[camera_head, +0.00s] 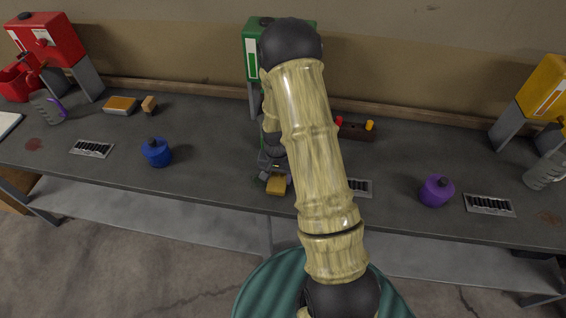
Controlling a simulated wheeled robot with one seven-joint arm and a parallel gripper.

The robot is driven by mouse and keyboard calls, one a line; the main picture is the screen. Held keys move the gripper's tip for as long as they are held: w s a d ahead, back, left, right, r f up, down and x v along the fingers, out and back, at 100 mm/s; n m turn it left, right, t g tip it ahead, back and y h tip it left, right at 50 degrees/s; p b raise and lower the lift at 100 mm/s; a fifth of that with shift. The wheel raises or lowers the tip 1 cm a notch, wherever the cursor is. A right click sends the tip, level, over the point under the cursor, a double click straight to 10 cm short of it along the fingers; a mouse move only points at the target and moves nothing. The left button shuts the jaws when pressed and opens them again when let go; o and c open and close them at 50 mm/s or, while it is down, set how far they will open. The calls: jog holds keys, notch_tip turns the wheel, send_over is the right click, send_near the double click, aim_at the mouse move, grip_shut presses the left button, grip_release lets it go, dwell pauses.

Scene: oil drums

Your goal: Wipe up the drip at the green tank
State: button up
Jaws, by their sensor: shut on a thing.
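The green tank (252,45) stands on its grey stand at the back middle of the bench, partly behind my arm. My gripper (270,179) is low over the front middle of the bench, in front of the green tank. It is shut on a small yellow-tan block (277,186), which looks like a sponge. I cannot tell whether the block touches the bench top. No drip shows at the green tank; my arm and gripper hide part of the bench there.
The bench (220,150) also bears a red tank (45,40), a yellow tank (545,88), a blue pot (156,152), a purple pot (435,190) and a drain grate (358,188) beside my arm.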

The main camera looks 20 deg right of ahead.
jog(key=shift+s+d+r, duration=0.2)
jog(key=shift+d, duration=0.1)
jog(key=shift+r+p, duration=2.8)
jog(key=shift+r, duration=1.15)
jog(key=shift+f, duration=0.2)
